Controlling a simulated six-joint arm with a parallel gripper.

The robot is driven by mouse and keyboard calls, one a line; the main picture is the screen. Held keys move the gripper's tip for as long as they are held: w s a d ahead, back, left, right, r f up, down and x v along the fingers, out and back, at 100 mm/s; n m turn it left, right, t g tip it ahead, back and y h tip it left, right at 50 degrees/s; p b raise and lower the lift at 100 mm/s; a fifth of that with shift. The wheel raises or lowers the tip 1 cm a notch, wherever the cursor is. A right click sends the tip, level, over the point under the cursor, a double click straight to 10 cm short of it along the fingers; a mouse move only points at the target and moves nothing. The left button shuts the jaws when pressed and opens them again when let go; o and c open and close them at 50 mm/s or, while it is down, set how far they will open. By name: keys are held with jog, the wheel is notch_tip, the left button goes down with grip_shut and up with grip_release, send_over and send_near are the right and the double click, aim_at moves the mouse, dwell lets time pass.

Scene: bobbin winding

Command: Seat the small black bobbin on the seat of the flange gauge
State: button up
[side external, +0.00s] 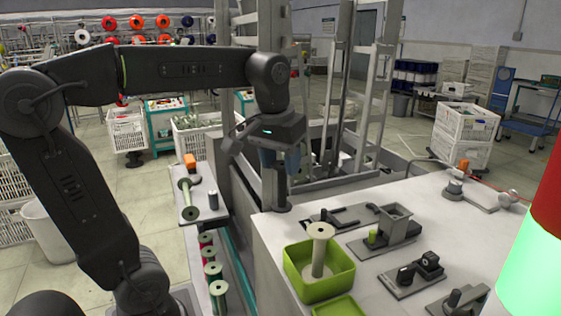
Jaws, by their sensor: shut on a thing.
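I cannot tell whether the foot touches the worktop. Several dark fixtures stand to the right. One is a grey bracketed stand with a green cylinder (391,227); I cannot tell for sure which fixture is the flange gauge.
A green tray (338,286) with a cream bobbin (318,250) standing in it is at the worktop's front. A flat dark fixture (333,217) and a plate with black knobs (412,278) lie nearby. A shelf (190,215) with spools is left. A red-green light column is right.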

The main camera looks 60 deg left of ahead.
jog(key=w+d+r, duration=0.4)
jog(key=w+r, duration=0.1)
jog(key=r, duration=0.2)
jog(key=w+f, duration=1)
jog(key=w, duration=0.3)
jog(key=shift+w+d+f, duration=0.15)
jog(key=shift+w+f, duration=0.05)
jog(key=shift+f, duration=0.45)
dwell(1.1)
jog(key=o, duration=0.8)
